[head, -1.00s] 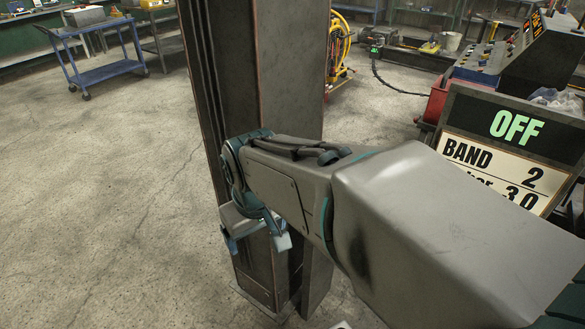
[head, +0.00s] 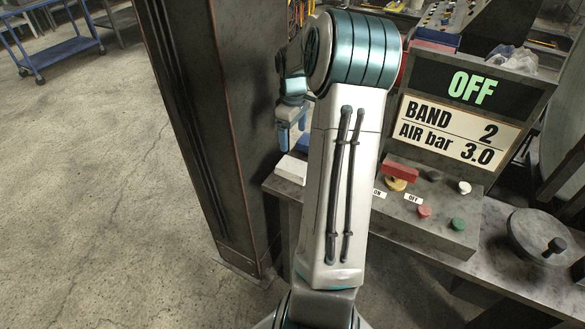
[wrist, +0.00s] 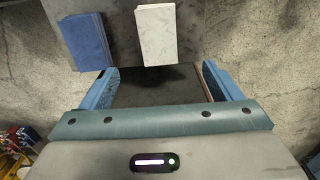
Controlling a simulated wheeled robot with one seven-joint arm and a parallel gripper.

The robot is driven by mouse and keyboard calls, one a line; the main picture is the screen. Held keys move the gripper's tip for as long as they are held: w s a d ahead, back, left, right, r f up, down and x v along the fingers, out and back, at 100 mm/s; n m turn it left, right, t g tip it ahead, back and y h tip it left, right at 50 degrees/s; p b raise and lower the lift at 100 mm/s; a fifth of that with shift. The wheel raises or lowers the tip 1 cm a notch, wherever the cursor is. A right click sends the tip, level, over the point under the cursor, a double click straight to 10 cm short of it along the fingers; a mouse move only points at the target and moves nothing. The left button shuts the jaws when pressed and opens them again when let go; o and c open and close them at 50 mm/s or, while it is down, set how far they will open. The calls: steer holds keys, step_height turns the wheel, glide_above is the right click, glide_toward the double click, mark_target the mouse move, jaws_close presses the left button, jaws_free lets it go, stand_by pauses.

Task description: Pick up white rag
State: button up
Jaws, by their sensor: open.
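The white rag (wrist: 157,35) is a flat, folded rectangle on a grey surface at the top centre of the wrist view. In the head view a white piece that looks like it (head: 292,168) lies at the table's left corner, partly behind my arm. My gripper (wrist: 160,80) is open, with its two blue fingers wide apart and nothing between them. The white rag lies beyond the fingertips, between their lines, with no contact visible. In the head view my gripper (head: 290,138) is small and hangs just above the white piece.
A folded blue rag (wrist: 84,42) lies left of the white rag. A dark column (head: 205,130) stands close to the left of my gripper. A control box (head: 430,205) with buttons and an OFF display (head: 470,90) are on the right. Open floor (head: 80,190) is at the left.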

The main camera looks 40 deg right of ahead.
mark_target(294, 166)
step_height(294, 166, down, 14)
steer(key=shift+d+r+p, duration=0.1)
steer(key=shift+d+p, duration=0.05)
steer(key=shift+p, duration=0.45)
steer(key=c, duration=1.1)
